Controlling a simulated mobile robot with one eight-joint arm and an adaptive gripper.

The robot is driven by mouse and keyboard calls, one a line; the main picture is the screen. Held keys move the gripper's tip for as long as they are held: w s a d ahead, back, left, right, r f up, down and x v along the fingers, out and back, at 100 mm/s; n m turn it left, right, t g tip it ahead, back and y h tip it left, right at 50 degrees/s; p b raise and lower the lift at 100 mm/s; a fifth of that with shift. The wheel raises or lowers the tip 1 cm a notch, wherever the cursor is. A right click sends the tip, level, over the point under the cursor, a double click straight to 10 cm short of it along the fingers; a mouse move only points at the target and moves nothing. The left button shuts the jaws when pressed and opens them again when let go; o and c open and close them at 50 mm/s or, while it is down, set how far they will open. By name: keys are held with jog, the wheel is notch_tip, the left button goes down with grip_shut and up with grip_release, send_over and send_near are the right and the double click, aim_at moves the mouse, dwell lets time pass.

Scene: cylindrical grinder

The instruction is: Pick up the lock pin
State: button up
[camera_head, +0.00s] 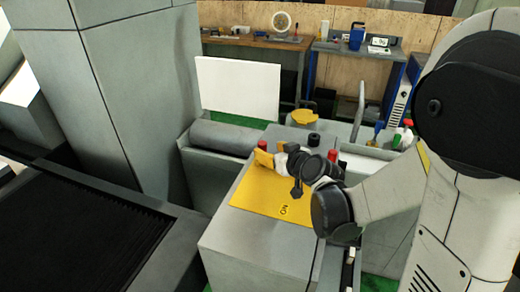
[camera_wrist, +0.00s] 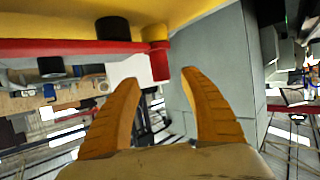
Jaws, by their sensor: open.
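My gripper (camera_head: 262,157) is above the yellow top plate of a grey machine block in the head view. In the wrist view its two orange fingers (camera_wrist: 160,79) are spread apart with nothing between them. A red cylinder with a yellow collar (camera_wrist: 159,60) shows just beyond the fingertips, roughly in line with the gap; it looks like the lock pin, but I cannot be sure. A red knob (camera_head: 263,146) shows just behind my fingers in the head view and may be the same thing. The fingers do not visibly grip it.
The yellow plate (camera_head: 250,199) carries a black knobbed lever (camera_head: 297,188). Another red part (camera_head: 334,155) and a black knob (camera_head: 313,139) stand near my wrist. A white panel (camera_head: 238,88) is behind. In the wrist view a black cylinder (camera_wrist: 113,28) stands beside the red one.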

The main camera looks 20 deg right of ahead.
aim_at(264, 148)
jog(key=b+x, duration=0.1)
jog(key=x, duration=0.4)
jog(key=shift+w+a+f+b, duration=0.1)
jog(key=shift+w+f+b, duration=0.15)
jog(key=shift+b, duration=0.15)
jog(key=shift+r, duration=0.15)
jog(key=shift+s, duration=0.1)
grip_shut()
